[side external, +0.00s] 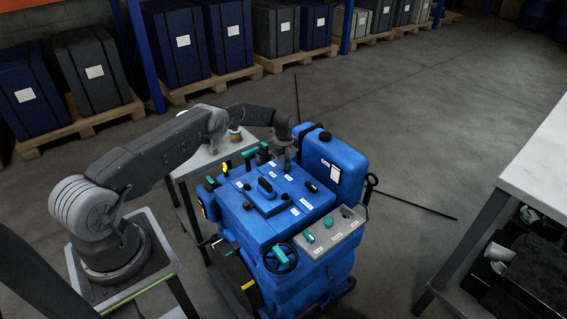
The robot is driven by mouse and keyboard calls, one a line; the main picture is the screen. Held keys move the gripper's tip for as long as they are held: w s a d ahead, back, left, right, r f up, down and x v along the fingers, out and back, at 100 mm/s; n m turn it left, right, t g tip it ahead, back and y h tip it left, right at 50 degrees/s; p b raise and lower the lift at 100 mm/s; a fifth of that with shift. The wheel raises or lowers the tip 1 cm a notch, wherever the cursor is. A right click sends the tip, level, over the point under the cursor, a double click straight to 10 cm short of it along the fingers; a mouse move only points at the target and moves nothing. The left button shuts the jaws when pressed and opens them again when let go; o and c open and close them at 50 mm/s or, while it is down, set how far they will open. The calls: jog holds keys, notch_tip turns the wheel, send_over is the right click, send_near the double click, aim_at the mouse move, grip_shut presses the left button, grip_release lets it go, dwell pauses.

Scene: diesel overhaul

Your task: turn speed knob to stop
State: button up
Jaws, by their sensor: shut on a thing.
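The blue diesel engine (262,230) stands in the middle of the side external view. A grey control panel (335,235) on its front right carries two teal controls, one at the left (310,238) and one at the back (328,221). My gripper (284,167) points down at the back of the engine top, left of the blue tank (335,163). It is shut on a small part there, apart from the panel. The gripper hides this part, and I cannot tell whether it is the speed knob.
A black handwheel (281,258) with a teal handle is at the engine's front. More teal handles (262,152) stand at the back left. A small table (205,158) is behind the engine, and a white bench (540,150) is at the right. Floor between engine and bench is mostly clear.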

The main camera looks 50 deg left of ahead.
grip_shut()
jog(key=shift+n, duration=2.3)
jog(key=shift+n, duration=1)
jog(key=n, duration=0.2)
jog(key=shift+n, duration=0.3)
jog(key=n, duration=0.4)
jog(key=shift+n, duration=0.3)
